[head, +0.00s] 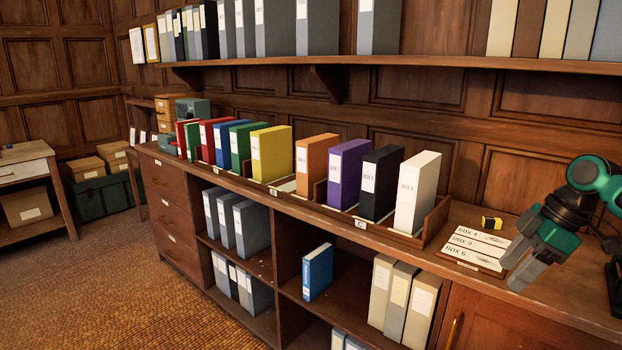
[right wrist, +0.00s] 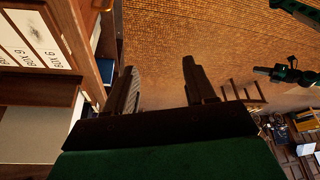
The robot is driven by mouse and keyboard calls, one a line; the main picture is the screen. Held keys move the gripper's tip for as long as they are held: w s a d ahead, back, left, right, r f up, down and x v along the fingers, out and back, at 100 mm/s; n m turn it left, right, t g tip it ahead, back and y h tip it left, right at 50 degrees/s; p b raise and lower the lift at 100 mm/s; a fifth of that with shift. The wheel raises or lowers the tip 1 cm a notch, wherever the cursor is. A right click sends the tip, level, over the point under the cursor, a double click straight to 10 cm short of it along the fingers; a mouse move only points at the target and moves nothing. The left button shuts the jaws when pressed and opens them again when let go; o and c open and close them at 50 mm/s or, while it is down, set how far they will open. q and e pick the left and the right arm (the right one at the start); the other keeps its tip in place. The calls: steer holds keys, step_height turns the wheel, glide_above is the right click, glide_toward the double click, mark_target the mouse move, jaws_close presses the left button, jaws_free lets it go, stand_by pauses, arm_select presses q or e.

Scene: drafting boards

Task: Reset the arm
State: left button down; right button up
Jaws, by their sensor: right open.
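My right gripper (head: 522,262) is at the right of the head view, above the right end of the wooden counter (head: 560,293). Its fingers point down and to the left, close to a stack of white labelled cards. In the right wrist view its two fingers (right wrist: 160,90) stand apart with nothing between them, and the carpet shows beyond. My right arm (head: 590,175) comes in from the right edge. My left gripper does not show in the head view.
Coloured binders (head: 270,155) stand in a row on the counter, ending in a white one (head: 417,190). White labelled cards (head: 477,246) and a small yellow-and-black object (head: 491,223) lie near my gripper. A shelf (head: 450,62) runs above. Open floor (head: 110,270) lies at left.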

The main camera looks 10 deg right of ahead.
steer(key=a+f+m+t, duration=0.1)
steer(key=a+f+t, duration=0.1)
steer(key=a+f, duration=0.9)
steer(key=a+f+m+t, duration=0.1)
steer(key=a+f+m, duration=0.1)
steer(key=a+f, duration=0.9)
steer(key=s+a+f+m+t+h, duration=0.1)
steer(key=s+a+f+m+t, duration=0.1)
steer(key=s, duration=0.5)
steer(key=s+a+f+m+t, duration=0.3)
steer(key=s+f+m, duration=0.1)
steer(key=s, duration=0.4)
steer(key=shift+a+f+h, duration=0.25)
steer(key=shift+f+h, duration=0.1)
steer(key=shift+h, duration=0.05)
